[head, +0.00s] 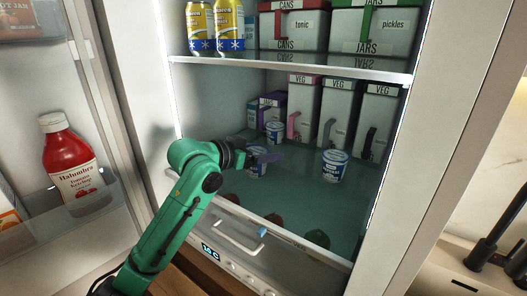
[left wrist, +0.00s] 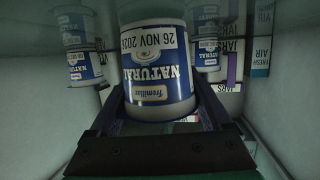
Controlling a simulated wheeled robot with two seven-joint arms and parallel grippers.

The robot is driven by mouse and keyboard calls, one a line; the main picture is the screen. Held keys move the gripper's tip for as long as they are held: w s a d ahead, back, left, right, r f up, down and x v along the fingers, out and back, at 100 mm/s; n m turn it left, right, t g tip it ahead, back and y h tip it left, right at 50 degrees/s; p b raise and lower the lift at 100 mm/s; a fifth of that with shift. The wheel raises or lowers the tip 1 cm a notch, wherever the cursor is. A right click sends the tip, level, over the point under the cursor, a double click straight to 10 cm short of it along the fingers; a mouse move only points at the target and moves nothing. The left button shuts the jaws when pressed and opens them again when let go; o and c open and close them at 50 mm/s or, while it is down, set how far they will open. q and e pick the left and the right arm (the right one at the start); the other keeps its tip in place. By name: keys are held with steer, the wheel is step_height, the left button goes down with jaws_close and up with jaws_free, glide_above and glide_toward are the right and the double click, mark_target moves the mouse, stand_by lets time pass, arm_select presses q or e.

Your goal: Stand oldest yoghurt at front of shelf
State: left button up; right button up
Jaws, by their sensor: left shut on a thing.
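My left gripper (head: 262,157) reaches into the fridge and is shut on a small white and blue yoghurt pot (head: 256,168). In the left wrist view this pot (left wrist: 157,75) sits between the fingers. Its label reads NATURAL and the date 26 NOV, with the year's last digit unclear. A second yoghurt pot (head: 335,166) stands on the glass shelf (head: 300,190) to the right. A third yoghurt pot (head: 274,131) stands farther back. The left wrist view shows a pot at left (left wrist: 78,45) and one at right (left wrist: 205,45); their dates are unreadable. My right gripper is out of view.
Several white VEG boxes (head: 340,112) with handles line the back of the shelf. Yellow cans (head: 229,24) and bins stand on the shelf above (head: 290,67). A drawer with a handle (head: 238,236) lies below. A ketchup bottle (head: 70,160) stands in the open door at left.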

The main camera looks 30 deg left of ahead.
arm_select(q)
steer(key=o, duration=1.2)
steer(key=shift+s+f, duration=0.1)
steer(key=shift+f, duration=0.05)
steer(key=shift+c, duration=0.2)
steer(key=shift+o, duration=0.8)
steer(key=shift+r, duration=0.25)
steer(key=shift+s+a+f+b, duration=0.1)
steer(key=shift+s+b, duration=0.15)
steer(key=shift+b, duration=0.05)
steer(key=b+v, duration=0.4)
steer(key=v, duration=0.7)
steer(key=shift+s, duration=0.25)
